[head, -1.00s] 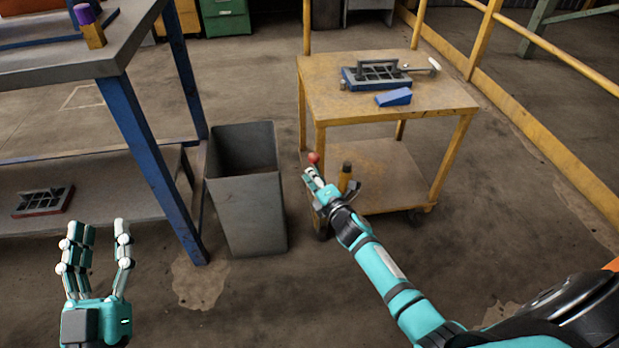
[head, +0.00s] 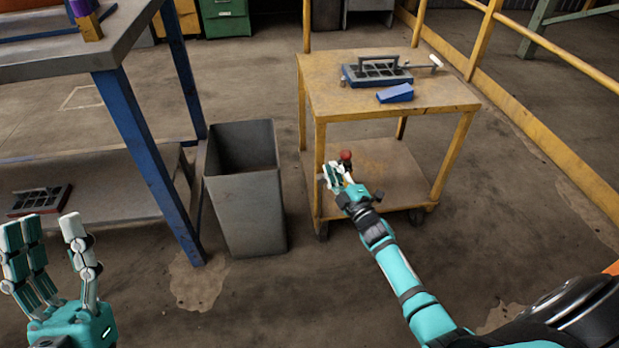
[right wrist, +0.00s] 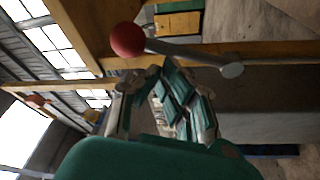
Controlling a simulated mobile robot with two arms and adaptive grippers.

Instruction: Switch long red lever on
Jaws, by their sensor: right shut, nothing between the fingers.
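The long red lever shows as a round red knob (head: 346,155) at the cart's front left, just above the lower shelf. In the right wrist view the red knob (right wrist: 127,40) sits on a thin grey rod that runs right to a grey pivot end. My right gripper (head: 336,176) is shut and empty, just below and left of the knob. In the right wrist view its fingers (right wrist: 165,82) are beside the rod, apart from the knob; whether they touch the rod is unclear. My left gripper (head: 48,230) is open and empty at the lower left.
The yellow cart (head: 400,103) carries a dark tray with a handle (head: 376,72) and a blue wedge-shaped block (head: 395,93). A grey bin (head: 243,195) stands left of the cart, beside a workbench (head: 80,57) with blue legs. A yellow railing (head: 540,43) runs along the right.

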